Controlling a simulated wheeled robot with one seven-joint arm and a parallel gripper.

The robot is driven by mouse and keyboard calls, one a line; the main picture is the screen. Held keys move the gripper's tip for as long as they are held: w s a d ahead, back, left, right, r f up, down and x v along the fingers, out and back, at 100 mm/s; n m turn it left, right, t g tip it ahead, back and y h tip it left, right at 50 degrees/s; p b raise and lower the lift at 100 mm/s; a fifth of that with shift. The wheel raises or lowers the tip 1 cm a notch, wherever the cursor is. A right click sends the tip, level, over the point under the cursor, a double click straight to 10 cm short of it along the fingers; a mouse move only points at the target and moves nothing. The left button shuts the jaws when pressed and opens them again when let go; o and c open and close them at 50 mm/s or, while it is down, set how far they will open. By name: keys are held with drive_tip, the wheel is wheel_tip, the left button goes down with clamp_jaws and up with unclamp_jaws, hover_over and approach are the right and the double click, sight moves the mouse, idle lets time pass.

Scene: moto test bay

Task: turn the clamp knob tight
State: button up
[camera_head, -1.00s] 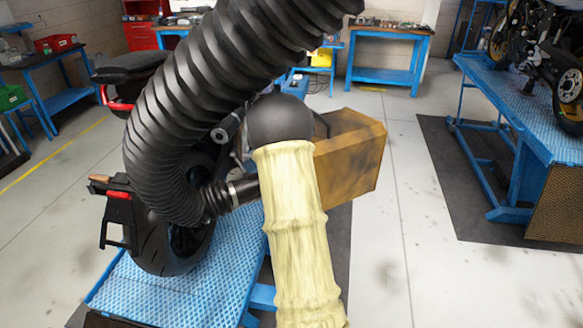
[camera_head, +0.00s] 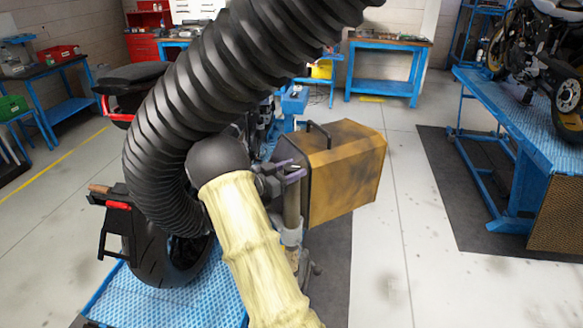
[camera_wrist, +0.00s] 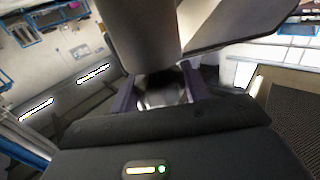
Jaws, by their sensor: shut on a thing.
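My gripper (camera_head: 290,172) has purple fingers and is at the upper part of a grey upright post (camera_head: 291,206), left of the brown box. In the wrist view, my gripper's fingers (camera_wrist: 159,90) are on both sides of a small, rounded, grey-dark piece, apparently the clamp knob (camera_wrist: 160,96), and shut on it. A large grey body in front hides part of the grip. In the head view the knob is too small and covered to make out. A pale clamp-like collar (camera_head: 291,237) is lower on the post.
A thick black ribbed hose (camera_head: 225,80) arches close over my arm. A brown box (camera_head: 345,172) is just right of the gripper. A motorcycle's rear wheel (camera_head: 150,245) is on a blue lift at left. Another blue lift (camera_head: 505,115) is at right, with clear floor between.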

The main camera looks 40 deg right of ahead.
drive_tip(key=m+g+y, duration=0.1)
drive_tip(key=m+g, duration=0.2)
drive_tip(key=g, duration=0.2)
drive_tip(key=shift+m+g+y, duration=0.8)
drive_tip(key=shift+m+g, duration=0.5)
drive_tip(key=shift+g, duration=0.3)
drive_tip(key=o, duration=1)
drive_tip(key=shift+c, duration=0.2)
drive_tip(key=b+v, duration=0.3)
drive_tip(key=v, duration=1.4)
drive_tip(key=shift+w+a, duration=0.15)
drive_tip(key=shift+w, duration=0.15)
